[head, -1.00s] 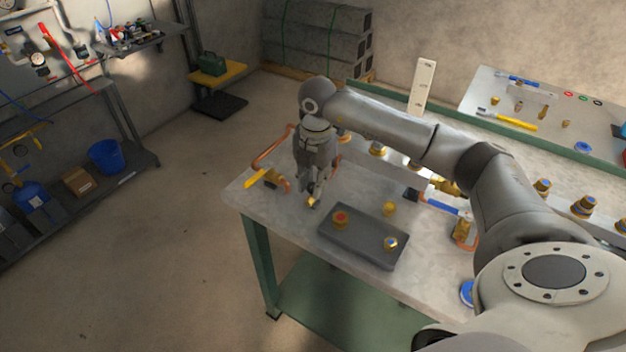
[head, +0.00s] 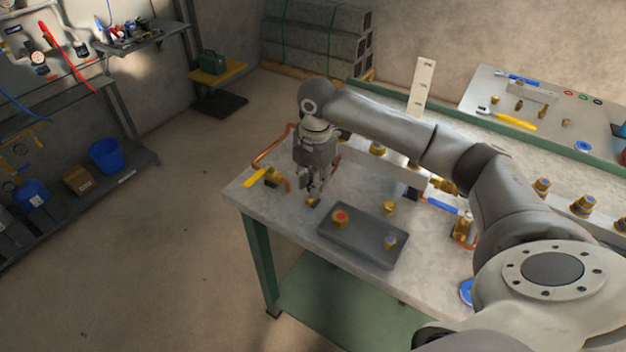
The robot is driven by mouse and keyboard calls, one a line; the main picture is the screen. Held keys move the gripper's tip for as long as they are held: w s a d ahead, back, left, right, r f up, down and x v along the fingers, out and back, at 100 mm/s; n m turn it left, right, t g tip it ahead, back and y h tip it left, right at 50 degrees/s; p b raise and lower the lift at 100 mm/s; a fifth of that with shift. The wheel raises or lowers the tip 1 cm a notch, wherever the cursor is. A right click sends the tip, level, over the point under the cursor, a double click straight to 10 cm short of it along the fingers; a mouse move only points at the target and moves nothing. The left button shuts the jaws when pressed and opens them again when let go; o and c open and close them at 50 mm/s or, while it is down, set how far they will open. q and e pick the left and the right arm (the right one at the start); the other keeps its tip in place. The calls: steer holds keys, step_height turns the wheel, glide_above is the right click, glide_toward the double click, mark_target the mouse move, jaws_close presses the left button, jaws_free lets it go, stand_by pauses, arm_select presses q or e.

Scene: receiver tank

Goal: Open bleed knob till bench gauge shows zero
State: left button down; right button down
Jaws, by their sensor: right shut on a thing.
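My right gripper (head: 311,196) points down at the left end of the bench (head: 340,240). It is shut on a small brass piece (head: 313,203) low over the bench top; I cannot tell for sure that this is the bleed knob. A brass valve with a yellow lever (head: 258,177) and copper pipe stands just left of the gripper. No bench gauge face can be made out; my right arm covers part of the bench's fittings. My left gripper is not in view.
A dark tray (head: 335,246) with brass fittings lies just right of the gripper, and another brass fitting (head: 389,208) stands by its back edge. A blue-handled valve (head: 443,205) is farther right. The floor left of the bench is clear.

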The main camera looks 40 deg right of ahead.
steer(key=c, duration=1.2)
jaws_free()
steer(key=r, duration=1.2)
steer(key=shift+s+d, duration=0.1)
steer(key=shift+s, duration=0.15)
